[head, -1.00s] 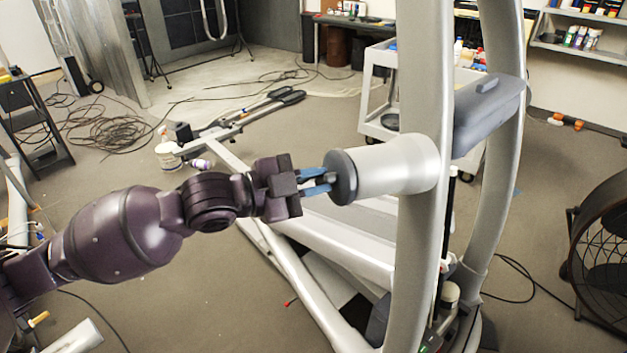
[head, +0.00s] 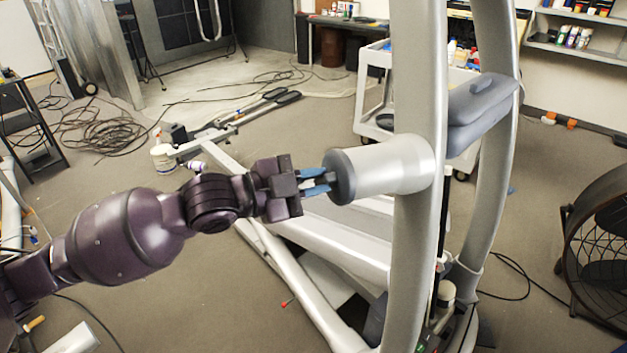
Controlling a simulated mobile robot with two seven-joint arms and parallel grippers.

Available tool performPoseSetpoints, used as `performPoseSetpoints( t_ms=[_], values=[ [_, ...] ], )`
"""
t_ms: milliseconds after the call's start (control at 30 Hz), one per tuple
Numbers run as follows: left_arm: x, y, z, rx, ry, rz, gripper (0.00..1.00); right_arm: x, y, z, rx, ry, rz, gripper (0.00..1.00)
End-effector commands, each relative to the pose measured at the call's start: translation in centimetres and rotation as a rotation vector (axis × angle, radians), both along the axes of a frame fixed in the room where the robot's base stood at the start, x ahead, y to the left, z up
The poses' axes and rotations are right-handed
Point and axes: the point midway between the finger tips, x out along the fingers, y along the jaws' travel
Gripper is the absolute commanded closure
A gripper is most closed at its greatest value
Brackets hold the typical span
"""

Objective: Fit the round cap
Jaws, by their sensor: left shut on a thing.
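The round cap (head: 342,176) is a dark grey disc with a small raised grip on its outer face. It sits at the left end of the silver cylinder (head: 385,168) that sticks out from the elliptical's upright frame. Cap and cylinder look in line and touching; I cannot tell whether the cap is fully seated. My left gripper (head: 322,183), with blue fingers, comes from the left and is shut on the cap's raised grip. My right gripper is not in view.
The elliptical's tall upright (head: 419,130) and lower rails stand right and below. A white cart (head: 375,95) is behind, and a black fan (head: 600,245) is at right. Cables (head: 115,125) lie on the floor at left.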

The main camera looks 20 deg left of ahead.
Motion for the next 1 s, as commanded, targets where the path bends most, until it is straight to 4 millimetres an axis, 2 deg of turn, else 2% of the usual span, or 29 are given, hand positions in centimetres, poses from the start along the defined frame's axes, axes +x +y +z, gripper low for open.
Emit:
performPoseSetpoints(
  t_ms=[33,67,233,633,1000],
  values=[
    [0.0,0.0,0.0,-0.001,-0.001,0.000,1.00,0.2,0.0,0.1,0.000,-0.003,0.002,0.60],
    [0.0,0.0,0.0,-0.001,-0.001,0.000,0.81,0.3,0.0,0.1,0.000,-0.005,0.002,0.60],
    [0.0,0.0,0.0,-0.001,-0.001,0.000,0.55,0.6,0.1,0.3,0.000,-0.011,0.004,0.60],
    [-0.2,0.3,0.0,0.000,-0.001,0.001,0.54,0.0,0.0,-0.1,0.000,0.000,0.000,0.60],
    [-3.8,4.2,0.5,0.003,0.002,0.001,0.54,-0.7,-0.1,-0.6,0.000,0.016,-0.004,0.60]
  ],
)
